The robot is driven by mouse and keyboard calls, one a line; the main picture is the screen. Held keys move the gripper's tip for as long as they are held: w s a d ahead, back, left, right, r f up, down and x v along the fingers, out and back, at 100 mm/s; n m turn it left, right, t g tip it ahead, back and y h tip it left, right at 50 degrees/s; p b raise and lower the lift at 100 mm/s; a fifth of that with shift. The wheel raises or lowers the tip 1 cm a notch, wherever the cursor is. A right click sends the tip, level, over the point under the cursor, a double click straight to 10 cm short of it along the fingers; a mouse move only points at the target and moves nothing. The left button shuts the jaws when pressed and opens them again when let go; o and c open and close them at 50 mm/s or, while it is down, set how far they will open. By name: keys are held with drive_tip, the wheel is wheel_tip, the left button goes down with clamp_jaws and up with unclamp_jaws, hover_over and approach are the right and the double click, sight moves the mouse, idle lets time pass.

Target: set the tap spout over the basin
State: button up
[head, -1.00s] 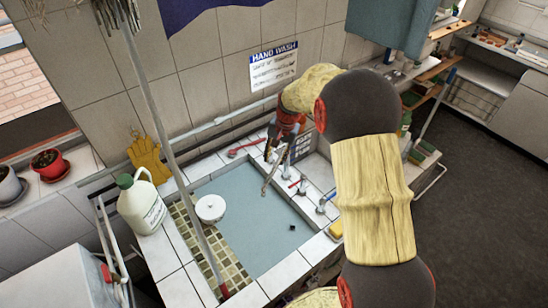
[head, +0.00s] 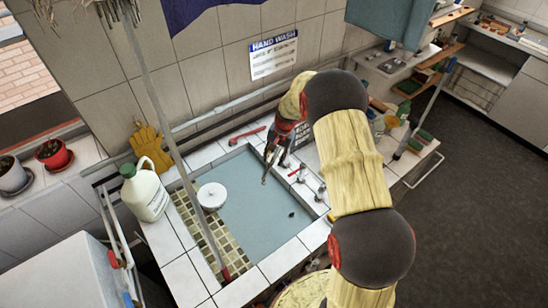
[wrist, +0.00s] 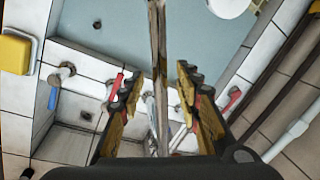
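The tap spout (head: 268,165) is a thin, dull metal tube. In the head view its free end appears over the back part of the blue-grey basin (head: 258,215). In the wrist view the spout (wrist: 158,50) runs upright through the middle of the picture, across the basin (wrist: 110,22). My gripper (head: 274,148) is at the back rim, close around the spout. In the wrist view my gripper (wrist: 158,85) is open, with one finger on each side of the spout and a gap to each. The spout's base is hidden by my gripper.
A red-handled tap (head: 298,171) and a blue-handled tap (head: 321,190) stand on the right rim. A white round tub (head: 212,195) and a leaning pole (head: 165,120) are at the left, near a white jug (head: 145,193).

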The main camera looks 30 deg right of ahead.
drive_tip(key=c, duration=0.4)
clamp_jaws()
idle(0.5)
